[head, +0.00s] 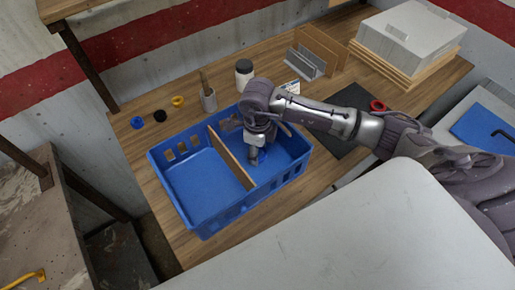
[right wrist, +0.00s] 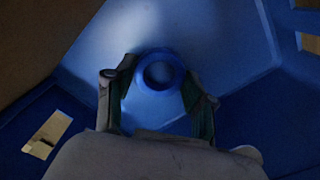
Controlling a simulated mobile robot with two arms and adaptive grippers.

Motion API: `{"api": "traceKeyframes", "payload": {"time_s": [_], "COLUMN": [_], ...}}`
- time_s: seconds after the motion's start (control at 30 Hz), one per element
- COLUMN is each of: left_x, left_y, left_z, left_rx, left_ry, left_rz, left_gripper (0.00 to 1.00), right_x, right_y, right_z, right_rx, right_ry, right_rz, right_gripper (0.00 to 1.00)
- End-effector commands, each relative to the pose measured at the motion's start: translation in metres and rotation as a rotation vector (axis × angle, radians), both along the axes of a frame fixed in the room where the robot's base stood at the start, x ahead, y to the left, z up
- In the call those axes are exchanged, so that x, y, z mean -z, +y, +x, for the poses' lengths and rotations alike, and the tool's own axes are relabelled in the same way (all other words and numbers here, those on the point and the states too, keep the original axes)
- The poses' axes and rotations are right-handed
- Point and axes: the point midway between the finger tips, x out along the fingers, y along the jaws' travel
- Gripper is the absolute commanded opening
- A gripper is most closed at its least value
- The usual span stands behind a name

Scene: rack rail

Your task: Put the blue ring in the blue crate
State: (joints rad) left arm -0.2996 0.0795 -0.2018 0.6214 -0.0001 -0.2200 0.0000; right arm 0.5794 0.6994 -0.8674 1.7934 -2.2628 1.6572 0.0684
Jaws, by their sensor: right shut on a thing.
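The blue crate (head: 205,227) stands on the wooden table, split by a brown divider (head: 231,160) into a left and a right compartment. My right gripper (head: 253,157) reaches down into the right compartment. In the right wrist view my right gripper (right wrist: 158,92) is shut on the blue ring (right wrist: 157,100), with a finger on each side of it. The ring is inside the crate's walls, low over the blue floor; I cannot tell whether it touches the floor. In the head view the gripper mostly hides the held ring. My left gripper is not in view.
A small blue round thing (head: 137,122), a black one (head: 160,116) and a yellow one (head: 178,101) lie behind the crate. A cup (head: 208,98) and a jar (head: 244,74) stand nearby. A red ring (head: 377,105) lies on a dark mat at right. The left compartment is empty.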

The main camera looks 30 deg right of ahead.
Motion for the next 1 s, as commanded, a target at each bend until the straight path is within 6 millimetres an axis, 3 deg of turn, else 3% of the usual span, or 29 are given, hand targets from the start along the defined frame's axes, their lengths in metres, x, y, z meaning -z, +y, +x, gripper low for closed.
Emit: {"api": "traceKeyframes", "payload": {"time_s": [0.13,0.17,0.3,0.73,1.0], "left_x": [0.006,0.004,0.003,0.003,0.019], "left_y": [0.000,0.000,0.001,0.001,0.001], "left_z": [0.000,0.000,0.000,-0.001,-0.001], "left_rx": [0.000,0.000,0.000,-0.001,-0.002], "left_ry": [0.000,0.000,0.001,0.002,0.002], "left_rz": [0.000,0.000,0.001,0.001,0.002], "left_gripper": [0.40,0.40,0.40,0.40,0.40], "right_x": [0.005,0.003,0.003,-0.006,-0.059], "right_y": [0.000,0.000,0.000,0.000,0.000], "right_z": [0.000,0.000,0.000,0.001,0.002], "right_rx": [0.000,0.000,0.000,-0.001,-0.002], "right_ry": [0.000,0.000,0.000,-0.002,-0.008], "right_rz": [0.000,0.000,0.000,0.001,0.000], "right_gripper": [0.20,0.59,0.79,0.79,0.79]}}
